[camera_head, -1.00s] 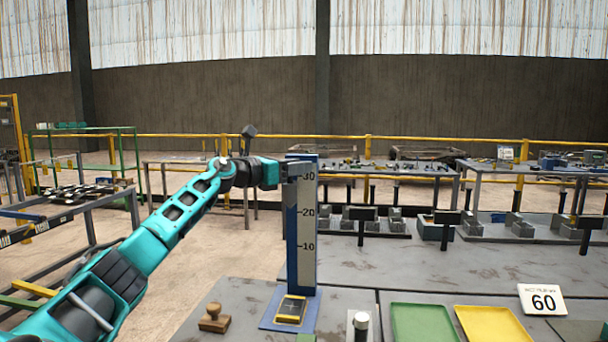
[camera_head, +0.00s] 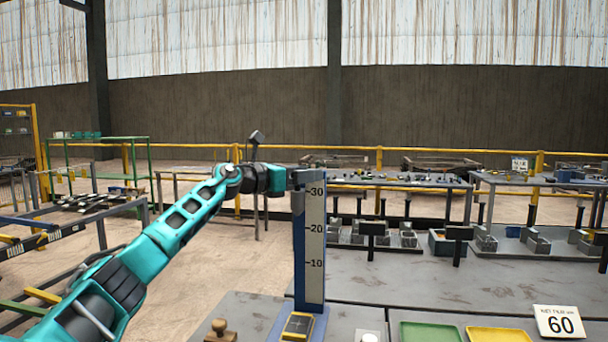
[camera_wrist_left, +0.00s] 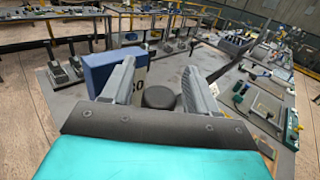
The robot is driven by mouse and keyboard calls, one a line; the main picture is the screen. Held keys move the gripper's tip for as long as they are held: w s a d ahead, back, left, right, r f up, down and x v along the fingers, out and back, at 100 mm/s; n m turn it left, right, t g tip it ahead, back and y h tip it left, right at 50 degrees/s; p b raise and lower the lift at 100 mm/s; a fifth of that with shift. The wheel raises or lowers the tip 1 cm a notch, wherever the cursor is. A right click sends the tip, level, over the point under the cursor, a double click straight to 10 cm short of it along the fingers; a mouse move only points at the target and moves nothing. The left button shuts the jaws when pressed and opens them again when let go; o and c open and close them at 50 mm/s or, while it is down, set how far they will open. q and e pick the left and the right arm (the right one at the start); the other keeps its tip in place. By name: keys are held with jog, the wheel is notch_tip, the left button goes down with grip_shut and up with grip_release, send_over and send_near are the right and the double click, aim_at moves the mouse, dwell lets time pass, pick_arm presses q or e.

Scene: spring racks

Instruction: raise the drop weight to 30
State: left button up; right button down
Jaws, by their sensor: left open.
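A tall blue stand with a pale scale (camera_head: 314,240), marked 10, 20 and 30, stands upright on the bench. My left gripper (camera_head: 301,178) is at the stand's top, just above the 30 mark. In the left wrist view its two grey fingers (camera_wrist_left: 158,82) are spread apart. A dark round piece (camera_wrist_left: 158,97), perhaps the drop weight, shows between them, with a gap on each side. The stand's blue top (camera_wrist_left: 101,72) is beside the left finger there. In the head view the gripper hides this dark piece. My right gripper is not in view.
A yellow-and-black block (camera_head: 298,325) sits on the stand's base. A brown stamp (camera_head: 220,331) stands left of it. A green tray (camera_head: 430,332), a yellow tray (camera_head: 498,334) and a 60 sign (camera_head: 560,322) are to the right.

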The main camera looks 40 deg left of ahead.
pick_arm(q)
jog(key=b+v, duration=1.1)
jog(key=v, duration=0.2)
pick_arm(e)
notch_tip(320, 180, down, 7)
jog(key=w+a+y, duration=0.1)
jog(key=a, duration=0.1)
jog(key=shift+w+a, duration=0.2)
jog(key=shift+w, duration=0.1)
pick_arm(q)
jog(key=shift+w, duration=0.1)
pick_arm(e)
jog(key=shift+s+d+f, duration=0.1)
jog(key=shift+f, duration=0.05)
